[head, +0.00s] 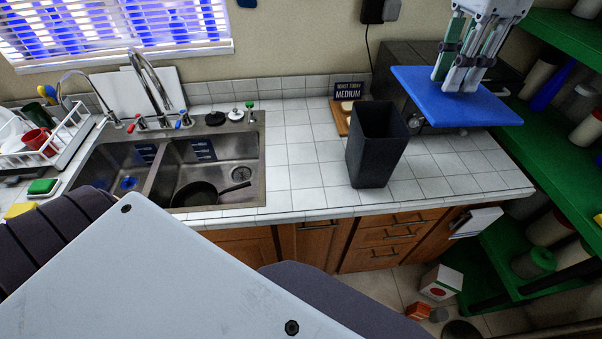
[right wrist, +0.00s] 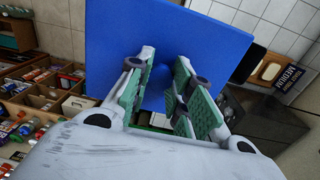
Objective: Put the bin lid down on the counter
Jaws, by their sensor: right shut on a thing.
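The blue bin lid (head: 430,100) is a flat square panel held in the air over the right part of the counter, in front of the dark appliance. My right gripper (head: 456,84) comes from above and is shut on the lid near its middle. In the right wrist view the lid (right wrist: 190,35) fills the upper middle, with the green-padded fingers (right wrist: 165,95) against it. The dark bin (head: 375,150) stands upright and open-topped on the white tiled counter (head: 300,175), left of the lid. My left gripper is not in view.
A toast sign (head: 354,89) and a wooden board (head: 341,117) stand behind the bin. A double sink (head: 205,150) with a pan (head: 208,192) lies left. Green shelves (head: 560,150) rise at the right. The counter between sink and bin is clear.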

